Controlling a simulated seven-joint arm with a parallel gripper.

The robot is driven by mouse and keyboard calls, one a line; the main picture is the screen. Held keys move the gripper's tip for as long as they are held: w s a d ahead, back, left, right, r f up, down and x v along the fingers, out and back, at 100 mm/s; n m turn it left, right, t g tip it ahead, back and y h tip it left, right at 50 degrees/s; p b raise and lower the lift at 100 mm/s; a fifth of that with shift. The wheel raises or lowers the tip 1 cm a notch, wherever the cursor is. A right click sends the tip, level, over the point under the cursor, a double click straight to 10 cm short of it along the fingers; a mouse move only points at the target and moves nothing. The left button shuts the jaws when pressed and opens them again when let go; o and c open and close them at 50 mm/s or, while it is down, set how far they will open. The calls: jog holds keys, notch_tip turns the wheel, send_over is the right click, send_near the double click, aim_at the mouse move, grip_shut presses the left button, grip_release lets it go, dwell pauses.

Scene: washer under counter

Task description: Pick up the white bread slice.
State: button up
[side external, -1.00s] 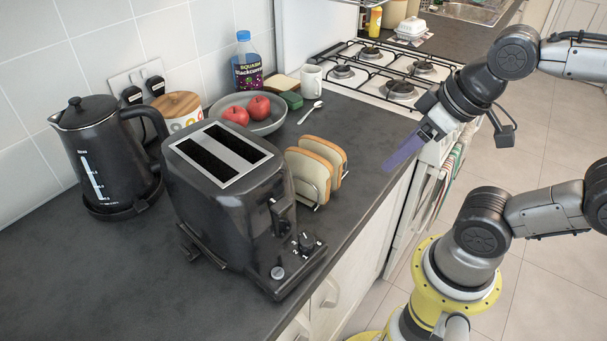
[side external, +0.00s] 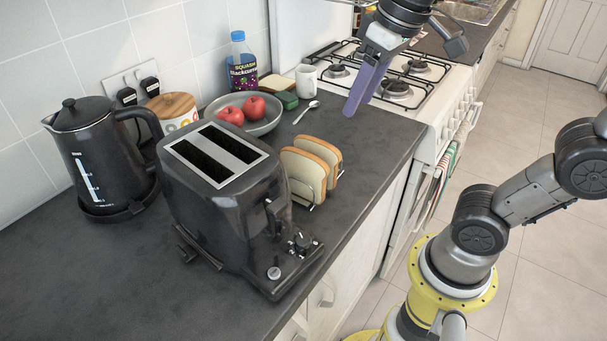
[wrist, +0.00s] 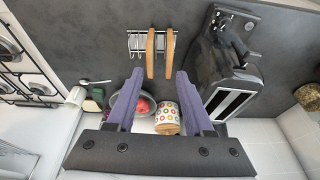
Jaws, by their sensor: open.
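Two upright bread slices stand in a wire rack on the counter beside the toaster: a near slice (side external: 303,173) and a far slice (side external: 327,156). Both have pale faces and brown crusts; I cannot tell which is the white one. In the wrist view they show edge-on, as a left slice (wrist: 150,52) and a right slice (wrist: 169,52), in the wire rack (wrist: 136,41). My gripper (side external: 352,108) has purple fingers pointing down, above the counter and beyond the rack, apart from the bread. In the wrist view my gripper (wrist: 159,72) is open and empty.
A black toaster (side external: 228,200) stands close beside the rack. A grey bowl (side external: 268,122) with red apples, a spoon (side external: 306,112), a white mug (side external: 306,80) and a gas hob (side external: 410,85) lie beyond. Counter between rack and hob is clear.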

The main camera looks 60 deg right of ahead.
jog(key=g, duration=0.2)
send_over(304, 153)
jog(key=s, duration=0.2)
jog(key=shift+n, duration=0.4)
jog(key=f, duration=0.3)
jog(key=w+f, duration=0.1)
jog(key=f, duration=0.5)
jog(key=shift+w+a+f, duration=0.15)
jog(key=shift+w+a, duration=0.1)
jog(key=shift+a, duration=0.05)
jog(key=shift+w+d+f, duration=0.15)
jog(key=shift+d+f, duration=0.05)
jog(key=shift+f, duration=1.15)
jog(key=shift+w+d+f, duration=0.1)
jog(key=shift+d+f, duration=0.05)
jog(key=shift+f, duration=1.15)
grip_shut()
